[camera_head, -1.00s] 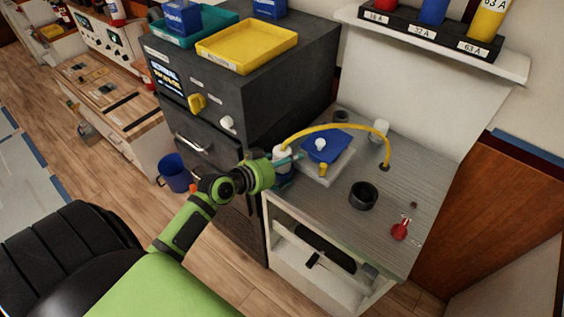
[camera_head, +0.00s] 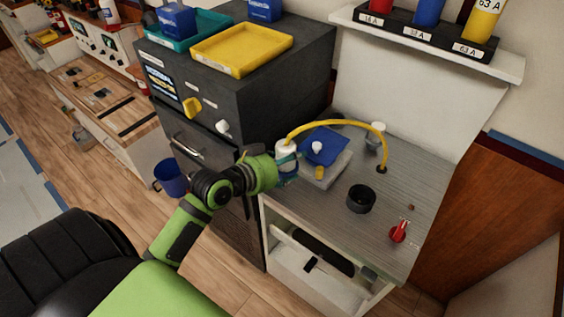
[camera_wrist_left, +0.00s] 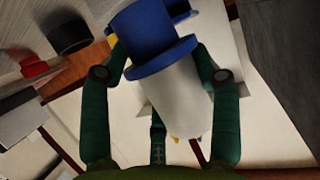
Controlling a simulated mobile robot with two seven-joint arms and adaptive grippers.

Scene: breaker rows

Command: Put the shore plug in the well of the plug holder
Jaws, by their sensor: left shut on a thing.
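The shore plug (camera_head: 286,151) is white with a blue collar, and a yellow cable leaves its top. My left gripper (camera_head: 286,166) is shut on it, at the left edge of the grey bench. In the left wrist view the plug (camera_wrist_left: 176,90) sits between the green fingers (camera_wrist_left: 165,85), its blue end toward the top of the picture. A round black open cup (camera_head: 361,198), which looks like the plug holder, stands on the bench to the right, apart from the plug. It also shows in the left wrist view (camera_wrist_left: 76,32). My right gripper is out of view.
A pale box with a blue flap (camera_head: 321,143) sits just right of the plug. The yellow cable (camera_head: 345,122) arches over it to a bench hole. A red switch (camera_head: 399,231) lies right of the cup. A dark cabinet (camera_head: 240,105) stands behind left.

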